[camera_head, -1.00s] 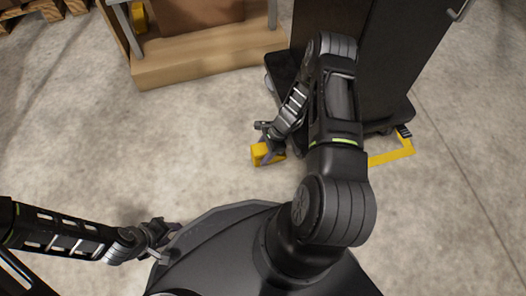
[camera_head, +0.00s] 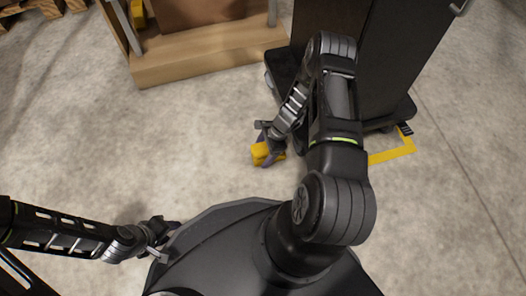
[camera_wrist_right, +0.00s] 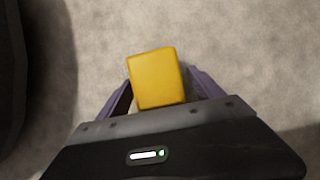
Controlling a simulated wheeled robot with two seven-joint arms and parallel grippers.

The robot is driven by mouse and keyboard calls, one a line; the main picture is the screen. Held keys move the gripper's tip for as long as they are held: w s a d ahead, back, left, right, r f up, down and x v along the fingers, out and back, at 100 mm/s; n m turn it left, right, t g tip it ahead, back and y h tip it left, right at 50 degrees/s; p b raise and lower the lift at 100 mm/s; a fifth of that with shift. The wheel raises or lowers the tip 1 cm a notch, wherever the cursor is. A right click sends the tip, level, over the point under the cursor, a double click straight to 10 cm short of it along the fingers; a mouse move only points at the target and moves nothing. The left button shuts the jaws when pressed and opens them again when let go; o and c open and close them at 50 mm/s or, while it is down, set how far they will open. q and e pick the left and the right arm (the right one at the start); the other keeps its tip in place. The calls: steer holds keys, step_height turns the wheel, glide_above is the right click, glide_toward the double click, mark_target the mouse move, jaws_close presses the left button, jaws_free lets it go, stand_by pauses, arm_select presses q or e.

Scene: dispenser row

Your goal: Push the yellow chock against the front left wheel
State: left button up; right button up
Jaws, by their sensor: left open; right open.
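The yellow chock (camera_head: 261,153) lies on the concrete floor, left of my right arm and in front of the dark cabinet (camera_head: 374,55) on its black wheeled base (camera_head: 279,70). My right gripper (camera_head: 267,149) is low at the chock, fingers open. In the right wrist view the chock (camera_wrist_right: 156,78) sits between the two purple fingers of that gripper (camera_wrist_right: 161,82); whether they touch it I cannot tell. The front left wheel is hidden or too dark to make out behind my right arm. My left gripper (camera_head: 165,240) is open and empty, away from the chock.
A wooden platform (camera_head: 205,62) with metal posts and a brown box (camera_head: 200,12) stands at the back left. A yellow floor line (camera_head: 392,155) runs by the cabinet's right corner. Pallets (camera_head: 40,7) lie at the far left. The floor left of the chock is clear.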

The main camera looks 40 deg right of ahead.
step_height(320, 180, up, 10)
steer(key=p, duration=0.4)
steer(key=shift+p, duration=0.4)
